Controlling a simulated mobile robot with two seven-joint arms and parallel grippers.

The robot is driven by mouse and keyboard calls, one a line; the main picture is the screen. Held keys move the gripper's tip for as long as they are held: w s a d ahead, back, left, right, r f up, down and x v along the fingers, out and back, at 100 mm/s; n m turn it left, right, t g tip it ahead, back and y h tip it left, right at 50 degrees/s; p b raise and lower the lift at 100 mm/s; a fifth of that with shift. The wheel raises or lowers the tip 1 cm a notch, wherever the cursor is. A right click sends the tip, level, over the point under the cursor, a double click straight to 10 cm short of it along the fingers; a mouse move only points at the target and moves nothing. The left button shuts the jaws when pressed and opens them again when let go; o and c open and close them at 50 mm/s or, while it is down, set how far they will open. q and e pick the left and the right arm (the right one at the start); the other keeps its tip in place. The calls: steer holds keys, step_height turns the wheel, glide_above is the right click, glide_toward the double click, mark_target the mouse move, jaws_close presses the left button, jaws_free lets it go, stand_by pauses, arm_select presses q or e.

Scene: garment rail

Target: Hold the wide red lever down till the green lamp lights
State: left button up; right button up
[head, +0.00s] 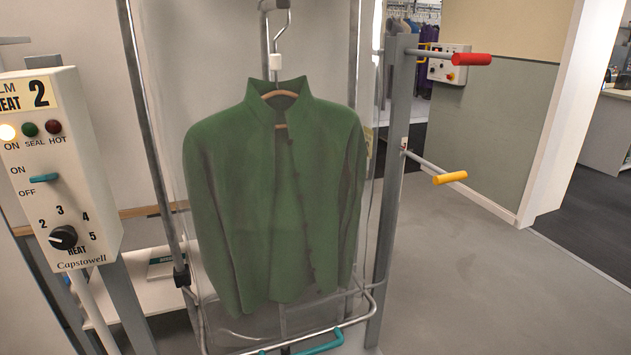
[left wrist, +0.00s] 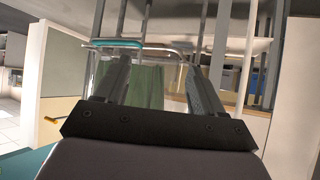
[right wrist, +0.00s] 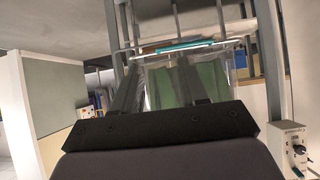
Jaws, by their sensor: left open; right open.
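The wide red lever (head: 471,59) sticks out to the right from the top of the grey post at the right in the head view. A yellow-handled lever (head: 450,177) is lower on the same post. The green lamp (head: 30,129), marked SEAL, is on the control box at the left and looks dark. My left gripper (left wrist: 155,66) shows in the left wrist view, fingers apart and empty. My right gripper (right wrist: 160,64) shows in the right wrist view, also apart and empty. Neither gripper shows in the head view or near the red lever.
A green jacket (head: 270,200) hangs under clear film in the frame's middle. A teal-handled bar (head: 318,345) crosses low in front. On the control box (head: 70,190), the ON lamp (head: 8,132) glows and the HOT lamp (head: 53,127) looks dark. Open floor (head: 510,290) lies at right.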

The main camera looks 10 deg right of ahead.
stand_by(0.3)
jaws_close()
arm_select(q)
steer(key=c, duration=0.5)
steer(key=shift+w+d, duration=0.1)
arm_select(e)
steer(key=shift+d, duration=0.1)
